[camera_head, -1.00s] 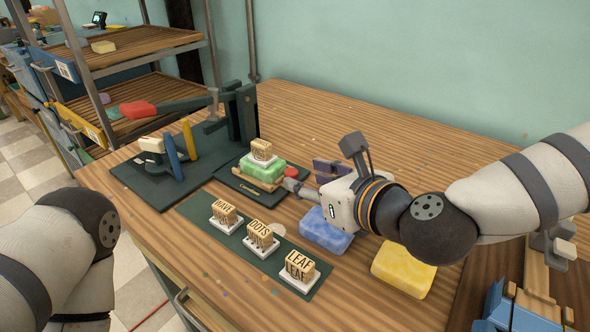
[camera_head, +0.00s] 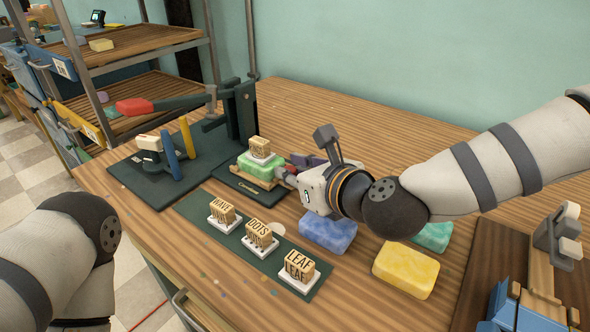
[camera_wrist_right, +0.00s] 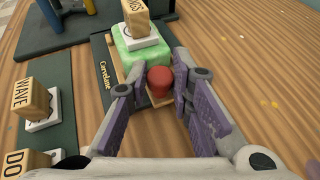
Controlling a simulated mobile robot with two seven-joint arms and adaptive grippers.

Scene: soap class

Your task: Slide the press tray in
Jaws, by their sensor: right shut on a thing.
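The press tray (camera_wrist_right: 121,72) is a light wooden slide on a dark green plate. It carries a green soap bar (camera_head: 262,169) with a wooden stamp block (camera_head: 259,146) on a white base on top. Its red knob (camera_wrist_right: 159,80) faces my right gripper (camera_head: 287,170). The purple-padded fingers of my right gripper (camera_wrist_right: 171,98) are on either side of the knob and shut on it. The dark green press (camera_head: 240,110), with a red-ended lever (camera_head: 135,106), stands behind and left of the tray. My left gripper is out of view; only its arm shows.
Stamp blocks marked WAVE (camera_head: 222,212), DOTS (camera_head: 259,234) and LEAF (camera_head: 299,267) stand on a green strip in front. Blue (camera_head: 328,232), yellow (camera_head: 405,270) and teal (camera_head: 432,236) soaps lie to the right. The back right tabletop is clear.

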